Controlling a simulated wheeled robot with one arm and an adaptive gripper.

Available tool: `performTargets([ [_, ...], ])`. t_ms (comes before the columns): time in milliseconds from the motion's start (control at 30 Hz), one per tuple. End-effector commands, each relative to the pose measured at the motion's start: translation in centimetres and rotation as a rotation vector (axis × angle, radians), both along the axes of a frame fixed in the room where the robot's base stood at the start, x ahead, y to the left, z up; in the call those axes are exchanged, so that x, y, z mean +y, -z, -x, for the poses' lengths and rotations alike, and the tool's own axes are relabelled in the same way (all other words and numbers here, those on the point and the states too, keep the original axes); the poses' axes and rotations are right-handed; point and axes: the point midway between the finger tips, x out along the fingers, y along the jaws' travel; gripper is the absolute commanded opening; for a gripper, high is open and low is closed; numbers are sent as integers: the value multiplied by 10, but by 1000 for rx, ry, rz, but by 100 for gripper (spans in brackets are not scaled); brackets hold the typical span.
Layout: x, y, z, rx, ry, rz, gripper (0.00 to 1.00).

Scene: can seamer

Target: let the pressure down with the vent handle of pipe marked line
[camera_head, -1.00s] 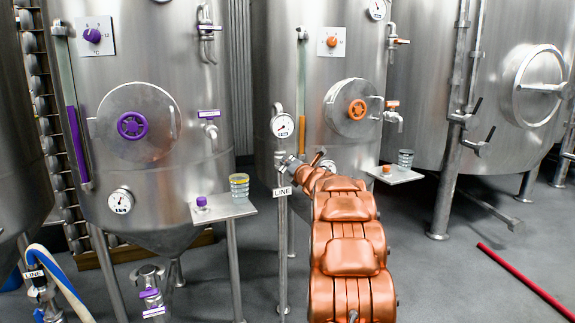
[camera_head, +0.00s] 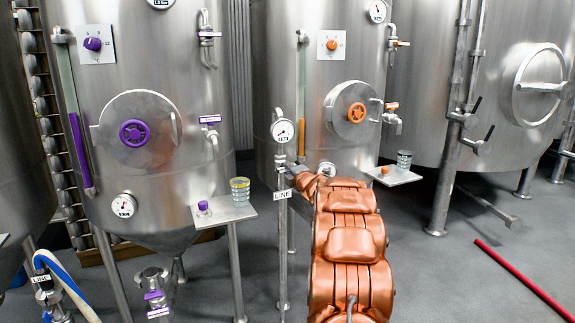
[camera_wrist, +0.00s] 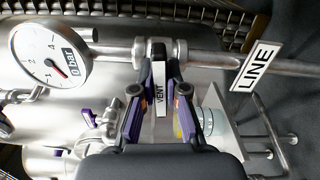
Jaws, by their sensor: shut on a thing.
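The pipe marked LINE (camera_head: 282,240) stands upright in front of the middle tank, with its LINE tag (camera_head: 282,194) and a round pressure gauge (camera_head: 283,130) at the top. In the wrist view the pipe (camera_wrist: 220,61) runs sideways, with the tag (camera_wrist: 256,67) at right and the gauge (camera_wrist: 52,57) at left, its red needle visible. In the head view my copper-coloured arm hides most of the handle.
A small shelf (camera_head: 226,213) with a glass stands left of the pipe. Another shelf (camera_head: 400,177) is at right. Tanks stand close behind. A blue-and-white hose (camera_head: 72,288) is at lower left, a red bar (camera_head: 522,279) on open floor at right.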

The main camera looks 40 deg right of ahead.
Motion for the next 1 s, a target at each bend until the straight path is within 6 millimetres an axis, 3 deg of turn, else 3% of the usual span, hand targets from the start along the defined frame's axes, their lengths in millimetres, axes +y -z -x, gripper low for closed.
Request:
performTargets([
  [333, -1, 1, 0, -40, 1, -114, 0],
  [800, -1, 1, 1, -45, 1, -128, 0],
  [833, -1, 1, 1, -45, 1, -128, 13],
  [1000, -1, 1, 0, -45, 1, -127, 31],
])
